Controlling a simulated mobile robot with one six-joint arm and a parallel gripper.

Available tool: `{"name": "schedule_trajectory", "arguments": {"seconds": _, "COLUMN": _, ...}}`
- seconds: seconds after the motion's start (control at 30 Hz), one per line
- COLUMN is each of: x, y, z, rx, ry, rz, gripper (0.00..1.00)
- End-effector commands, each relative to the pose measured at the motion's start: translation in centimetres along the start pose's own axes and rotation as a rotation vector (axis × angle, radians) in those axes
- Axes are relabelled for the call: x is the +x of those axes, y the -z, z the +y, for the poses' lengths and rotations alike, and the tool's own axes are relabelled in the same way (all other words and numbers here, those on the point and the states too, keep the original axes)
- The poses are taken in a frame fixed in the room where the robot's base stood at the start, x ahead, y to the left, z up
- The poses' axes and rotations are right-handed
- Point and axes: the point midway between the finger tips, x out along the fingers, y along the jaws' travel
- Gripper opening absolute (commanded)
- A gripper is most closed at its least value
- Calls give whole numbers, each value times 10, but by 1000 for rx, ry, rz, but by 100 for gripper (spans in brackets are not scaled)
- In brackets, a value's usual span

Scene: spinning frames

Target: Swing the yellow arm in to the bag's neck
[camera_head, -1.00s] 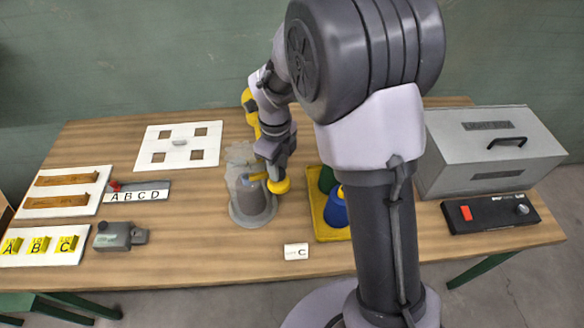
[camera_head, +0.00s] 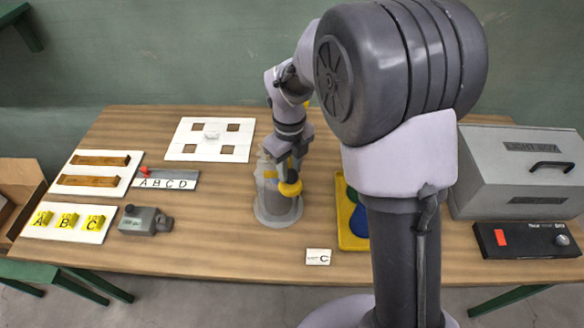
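A grey, partly see-through bag (camera_head: 275,206) stands upright on a round base near the middle of the table. A yellow arm with a round yellow knob (camera_head: 290,188) shows at the right side of its upper part. A short yellow piece (camera_head: 270,174) shows across the bag's upper part. My gripper (camera_head: 292,158) points down just above the knob, close to the bag's upper right. The fingers are small and dark here, so I cannot tell whether they touch the knob or are open. My arm hides part of the area behind.
A yellow tray (camera_head: 346,236) with a blue item lies right of the bag, partly behind my arm. A card marked C (camera_head: 318,257) lies in front. A grey box (camera_head: 520,165) and black control panel (camera_head: 525,240) are at right. White boards (camera_head: 210,152) lie left.

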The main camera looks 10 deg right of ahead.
Motion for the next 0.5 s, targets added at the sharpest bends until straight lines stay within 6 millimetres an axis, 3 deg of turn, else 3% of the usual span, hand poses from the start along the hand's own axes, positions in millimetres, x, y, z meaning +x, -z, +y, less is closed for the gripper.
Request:
{"name": "schedule_trajectory", "arguments": {"seconds": 0.1, "x": 0, "y": 0, "z": 0, "rx": -1, "ry": 0, "rz": 1, "gripper": 48}}
{"name": "schedule_trajectory", "arguments": {"seconds": 0.37, "x": 0, "y": 1, "z": 0, "rx": -1, "ry": 1, "rz": 2, "gripper": 48}}
{"name": "schedule_trajectory", "arguments": {"seconds": 0.5, "x": -16, "y": 0, "z": -1, "rx": -2, "ry": 1, "rz": 1, "gripper": 48}}
